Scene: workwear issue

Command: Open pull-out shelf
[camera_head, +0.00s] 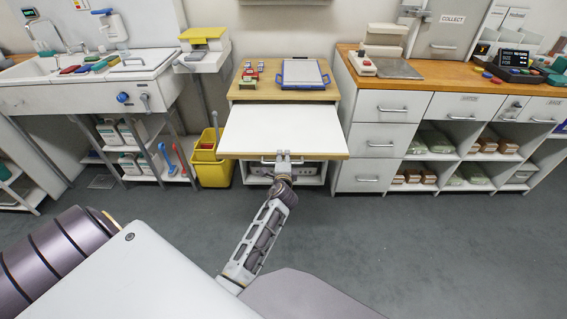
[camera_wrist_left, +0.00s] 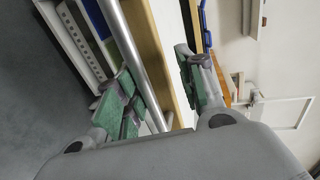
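The pull-out shelf (camera_head: 283,130) is a white board with a wooden front edge. It stands well out from the small cabinet under the wood-topped counter in the head view. Its bar handle (camera_head: 268,161) runs along the front; the handle (camera_wrist_left: 146,62) also shows in the left wrist view. My left gripper (camera_head: 284,158) is at the middle of this handle. In the left wrist view my left gripper (camera_wrist_left: 160,90) has its green-padded fingers apart, one on each side of the bar, with a visible gap. My right gripper is not in view.
A blue-rimmed tray (camera_head: 302,85) lies on the wooden top (camera_head: 272,95) behind the shelf. A yellow bucket (camera_head: 212,172) stands just left of the cabinet. White drawers (camera_head: 378,138) stand close on the right. The grey floor (camera_head: 400,245) in front is clear.

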